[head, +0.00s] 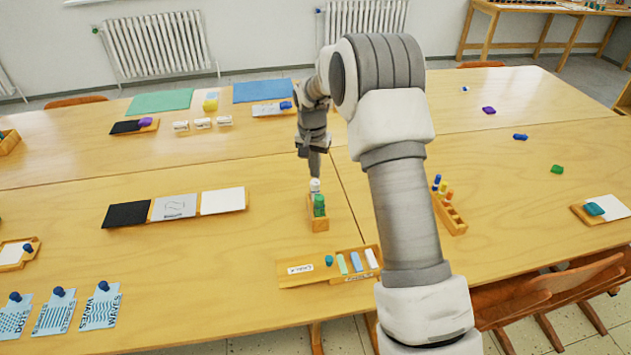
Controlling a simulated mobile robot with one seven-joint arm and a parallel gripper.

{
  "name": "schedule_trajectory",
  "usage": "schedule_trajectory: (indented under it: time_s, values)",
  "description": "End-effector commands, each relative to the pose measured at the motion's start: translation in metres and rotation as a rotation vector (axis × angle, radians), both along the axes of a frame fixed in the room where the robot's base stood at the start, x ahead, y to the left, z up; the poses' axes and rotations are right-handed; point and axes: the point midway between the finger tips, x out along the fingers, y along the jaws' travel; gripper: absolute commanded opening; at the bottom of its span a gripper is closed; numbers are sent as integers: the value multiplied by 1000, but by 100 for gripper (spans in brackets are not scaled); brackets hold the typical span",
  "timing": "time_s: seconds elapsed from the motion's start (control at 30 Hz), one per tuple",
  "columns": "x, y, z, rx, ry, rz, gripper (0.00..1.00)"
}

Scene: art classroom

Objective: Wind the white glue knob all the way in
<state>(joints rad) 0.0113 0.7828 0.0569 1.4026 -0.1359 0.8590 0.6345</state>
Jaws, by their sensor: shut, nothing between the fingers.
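A small wooden holder (320,225) stands near the middle of the table. In it are a white glue stick (314,186) at the back and a green one (319,206) in front. My gripper (314,174) points down, shut and empty, with its tips right above the white stick's top. I cannot tell whether the tips touch it. The white knob is too small here to make out, and how far it is wound does not show.
A wooden tray with coloured sticks (356,262) lies in front of the holder. A wooden rack (450,214) stands to the right, beyond my arm. Black, grey and white panels (176,207) lie to the left. The table between the panels and the holder is clear.

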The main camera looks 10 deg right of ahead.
Motion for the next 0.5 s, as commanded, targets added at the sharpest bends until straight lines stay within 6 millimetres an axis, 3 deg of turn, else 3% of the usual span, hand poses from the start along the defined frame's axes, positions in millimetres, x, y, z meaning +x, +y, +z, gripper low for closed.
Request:
schedule_trajectory:
  time_s: [0.5]
  values:
    - [0,0,-7,0,0,0,0]
